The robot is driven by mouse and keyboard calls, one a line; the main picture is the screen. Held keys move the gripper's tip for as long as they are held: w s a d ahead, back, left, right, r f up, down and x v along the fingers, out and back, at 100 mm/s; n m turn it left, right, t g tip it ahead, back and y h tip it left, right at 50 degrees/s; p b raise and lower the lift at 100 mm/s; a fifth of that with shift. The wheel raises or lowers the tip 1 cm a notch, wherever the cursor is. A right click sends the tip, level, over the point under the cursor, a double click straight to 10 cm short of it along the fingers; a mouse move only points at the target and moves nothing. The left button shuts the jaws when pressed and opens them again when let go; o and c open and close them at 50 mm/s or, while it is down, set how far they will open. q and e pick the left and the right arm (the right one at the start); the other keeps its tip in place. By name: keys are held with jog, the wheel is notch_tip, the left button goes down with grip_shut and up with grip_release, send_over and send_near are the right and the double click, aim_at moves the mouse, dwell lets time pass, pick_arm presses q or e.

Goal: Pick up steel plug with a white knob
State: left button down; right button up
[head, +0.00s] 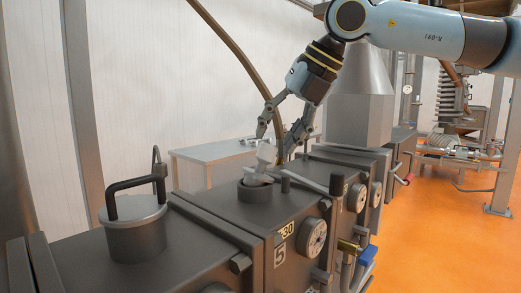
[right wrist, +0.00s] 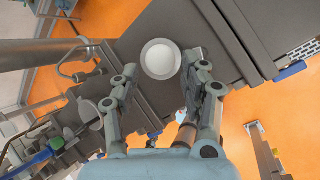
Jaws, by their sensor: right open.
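The steel plug (head: 259,178) with its pale knob (head: 266,152) sits in a dark round collar on top of the grey machine, near the middle of the head view. In the right wrist view, a round white top with a grey rim (right wrist: 160,58) lies between and slightly beyond the spread fingertips (right wrist: 162,72). The fingers appear apart from it. My left gripper is not in view.
A dark lidded cylinder (head: 136,228) with a black bent handle stands on the machine at left. A grey hopper (head: 362,98) rises behind the right gripper. A lever (head: 312,181) extends beside the plug. The orange floor (head: 440,240) is open at right.

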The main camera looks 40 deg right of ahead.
aim_at(266, 155)
jog(key=shift+w+a+f+p, duration=0.3)
jog(key=shift+f+p, duration=0.3)
jog(key=shift+p, duration=0.35)
jog(key=p+x, duration=0.1)
jog(key=x, duration=0.1)
jog(key=shift+w+d+f, duration=0.1)
jog(key=shift+w+f, duration=0.15)
jog(key=shift+f, duration=0.1)
jog(key=shift+w+f, duration=0.3)
jog(key=shift+f, duration=0.35)
grip_shut()
